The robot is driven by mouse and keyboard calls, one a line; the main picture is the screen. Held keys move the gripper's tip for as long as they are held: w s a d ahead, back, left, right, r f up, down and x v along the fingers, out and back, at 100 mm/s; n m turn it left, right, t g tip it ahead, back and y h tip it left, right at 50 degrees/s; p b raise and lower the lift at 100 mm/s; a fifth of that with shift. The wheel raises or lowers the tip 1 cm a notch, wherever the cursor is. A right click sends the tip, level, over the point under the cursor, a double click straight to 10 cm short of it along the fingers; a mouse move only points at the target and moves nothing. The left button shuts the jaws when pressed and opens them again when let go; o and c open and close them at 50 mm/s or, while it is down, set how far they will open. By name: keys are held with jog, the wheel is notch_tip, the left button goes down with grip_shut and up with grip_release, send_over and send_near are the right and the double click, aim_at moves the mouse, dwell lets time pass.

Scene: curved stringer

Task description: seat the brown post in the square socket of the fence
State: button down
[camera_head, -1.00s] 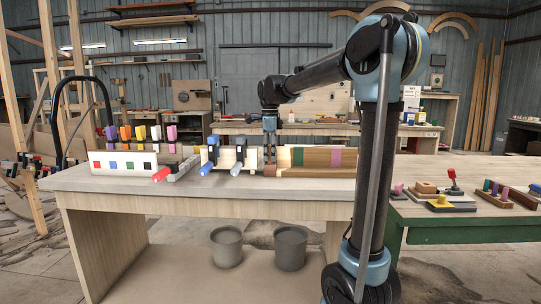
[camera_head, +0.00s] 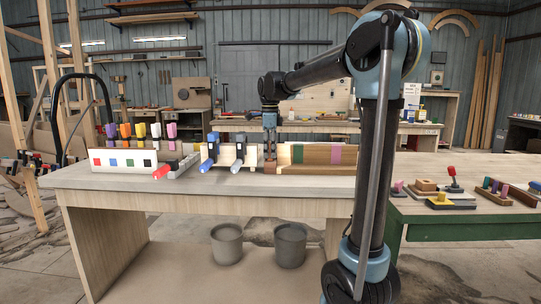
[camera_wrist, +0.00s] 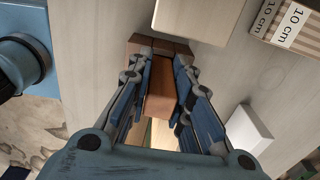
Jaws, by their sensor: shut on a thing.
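My gripper (camera_head: 270,141) points down over the light workbench, just left of a long wooden piece with green and purple blocks. In the wrist view its fingers (camera_wrist: 160,98) are closed on the sides of the brown post (camera_wrist: 161,92). A wider brown part (camera_wrist: 150,42) shows at the post's far end; I cannot tell whether it belongs to the post. In the head view the brown lower end (camera_head: 270,166) shows beneath the fingers, close to the bench top; contact is unclear. The long wooden piece (camera_head: 318,169) may be the fence. I cannot make out its square socket.
Clamp-like tools with blue and grey handles (camera_head: 209,150) stand left of my gripper. A white rack with coloured squares (camera_head: 123,161) is farther left. The wrist view shows a white block (camera_wrist: 248,129) and striped blocks marked 10 cm (camera_wrist: 290,22). The front bench edge is clear.

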jog(key=shift+r, duration=1.3)
jog(key=shift+f, duration=1.85)
dwell(0.8)
jog(key=c, duration=1.4)
grip_release()
jog(key=shift+o, duration=0.2)
notch_tip(320, 180, up, 12)
jog(key=shift+f, duration=0.1)
